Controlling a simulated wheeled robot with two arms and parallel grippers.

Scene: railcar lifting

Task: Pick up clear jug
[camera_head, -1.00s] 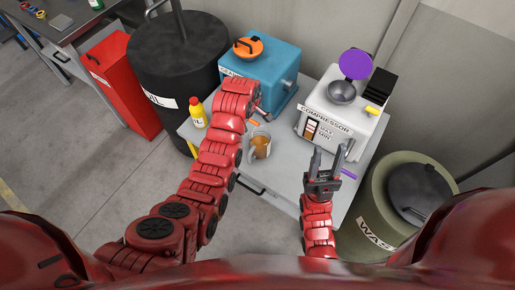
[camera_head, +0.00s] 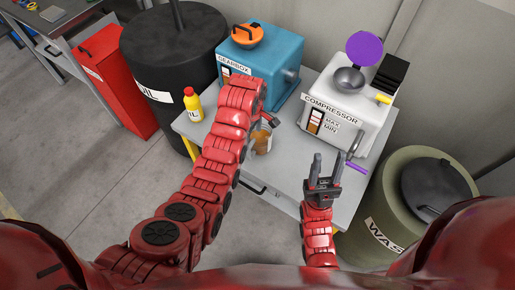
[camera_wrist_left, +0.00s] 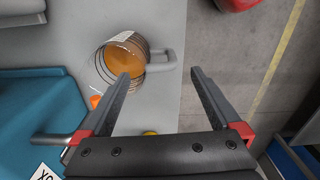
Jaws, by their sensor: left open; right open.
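The clear jug (camera_head: 262,140) stands on the grey table with amber liquid in it. My left arm and gripper partly hide it in the head view. In the left wrist view, the jug (camera_wrist_left: 122,58) is seen from above, with its handle pointing right. My left gripper (camera_wrist_left: 161,76) is open and empty. Its left fingertip overlaps the jug's lower rim in that view, and the handle lies just beyond the gap between the fingers. I cannot tell whether they touch. My right gripper (camera_head: 329,160) is open and empty above the table's front right part.
A blue gearbox (camera_head: 275,60) and a white compressor (camera_head: 350,120) stand at the back of the table (camera_head: 285,185). A yellow bottle (camera_head: 193,107) stands left of the jug. A black oil drum (camera_head: 165,85) and an olive waste drum (camera_head: 400,215) flank the table.

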